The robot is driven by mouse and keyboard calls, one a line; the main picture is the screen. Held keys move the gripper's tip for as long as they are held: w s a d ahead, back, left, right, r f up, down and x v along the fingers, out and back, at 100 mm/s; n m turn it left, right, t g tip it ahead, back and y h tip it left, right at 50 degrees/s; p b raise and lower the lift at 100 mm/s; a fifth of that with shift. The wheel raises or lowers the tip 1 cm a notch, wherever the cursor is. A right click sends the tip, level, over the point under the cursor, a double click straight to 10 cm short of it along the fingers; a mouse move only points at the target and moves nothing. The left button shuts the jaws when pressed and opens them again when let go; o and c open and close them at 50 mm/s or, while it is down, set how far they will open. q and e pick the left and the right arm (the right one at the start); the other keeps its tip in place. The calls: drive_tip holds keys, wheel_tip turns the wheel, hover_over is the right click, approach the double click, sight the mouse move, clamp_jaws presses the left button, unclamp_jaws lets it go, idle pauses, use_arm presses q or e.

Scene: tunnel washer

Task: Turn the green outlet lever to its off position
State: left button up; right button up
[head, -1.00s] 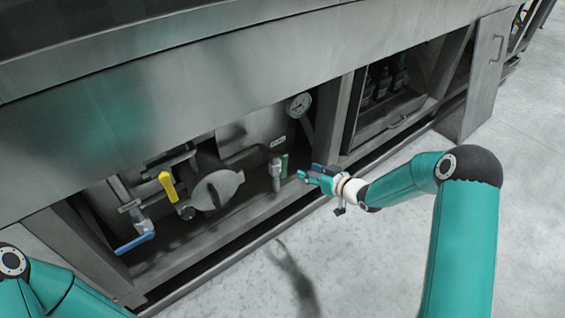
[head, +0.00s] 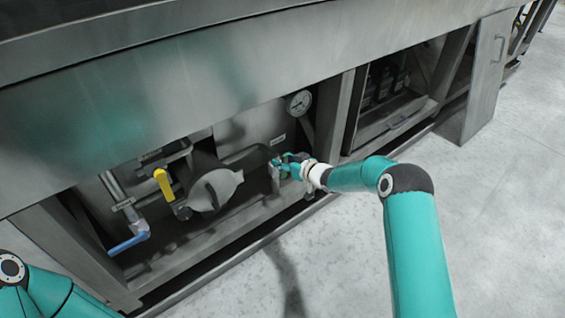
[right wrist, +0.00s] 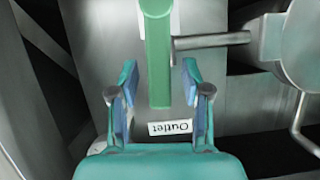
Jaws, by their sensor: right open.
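The green outlet lever (right wrist: 159,62) shows in the right wrist view, where it runs down from the top edge to a point between my right gripper's fingers. A white label reading "Outlet" (right wrist: 170,127) is just below its end. My right gripper (right wrist: 158,70) is open, with one finger on each side of the lever and a gap visible on both sides. In the head view my right gripper (head: 277,165) is at the outlet valve and mostly hides the lever. My left gripper is not in view; only part of my left arm shows at the lower left.
A yellow lever (head: 164,184) and a blue lever (head: 129,243) are left of the outlet. A round grey cap (head: 215,190) sits between. A gauge (head: 299,103) is above. Frame posts and a bottom sill border the recess. The floor in front is clear.

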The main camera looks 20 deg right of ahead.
clamp_jaws()
